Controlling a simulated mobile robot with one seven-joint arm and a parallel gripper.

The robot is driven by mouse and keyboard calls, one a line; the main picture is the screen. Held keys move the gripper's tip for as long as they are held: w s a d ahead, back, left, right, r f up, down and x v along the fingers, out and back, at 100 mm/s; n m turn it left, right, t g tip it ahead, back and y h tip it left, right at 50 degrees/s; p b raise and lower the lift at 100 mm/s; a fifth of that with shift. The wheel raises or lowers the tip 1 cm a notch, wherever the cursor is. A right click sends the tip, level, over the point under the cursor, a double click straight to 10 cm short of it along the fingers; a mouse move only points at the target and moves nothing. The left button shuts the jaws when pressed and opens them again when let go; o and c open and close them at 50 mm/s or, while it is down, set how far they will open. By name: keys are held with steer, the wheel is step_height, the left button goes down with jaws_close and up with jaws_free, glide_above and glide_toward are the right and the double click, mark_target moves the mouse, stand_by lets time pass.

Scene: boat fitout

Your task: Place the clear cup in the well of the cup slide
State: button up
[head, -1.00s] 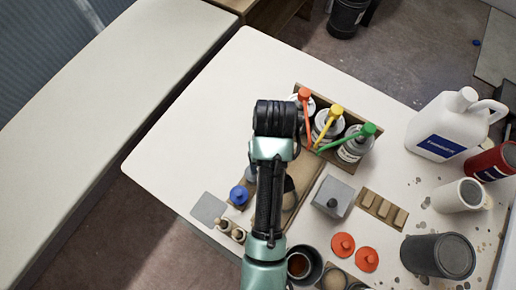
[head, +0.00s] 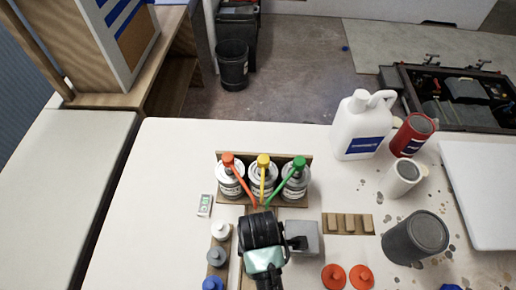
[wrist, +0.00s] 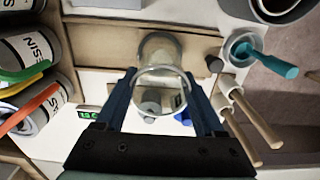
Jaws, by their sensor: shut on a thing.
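My gripper (wrist: 160,82) is shut on the clear cup, with one finger on each side of it. The see-through cup (wrist: 181,88) shows its round rim between the fingers in the wrist view. Beyond the cup lies a tan wooden piece (wrist: 103,42), which looks like the cup slide; a rounded recess shape shows on it just past the cup. I cannot tell whether the cup touches it. In the head view my arm hides the cup, the fingers and most of the slide.
A wooden rack with three bottles (head: 262,180) with red, yellow and green pump tops stands beyond my arm. A grey block (head: 303,238) is close on the right. Several small capped pots (head: 217,256) stand on the left. A small display (head: 204,205) lies nearby. The left tabletop is clear.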

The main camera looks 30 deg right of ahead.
steer(key=shift+f, duration=2.95)
steer(key=shift+f, duration=0.15)
steer(key=o, duration=1.3)
step_height(320, 180, up, 12)
steer(key=shift+r+p, duration=0.2)
steer(key=shift+p, duration=0.1)
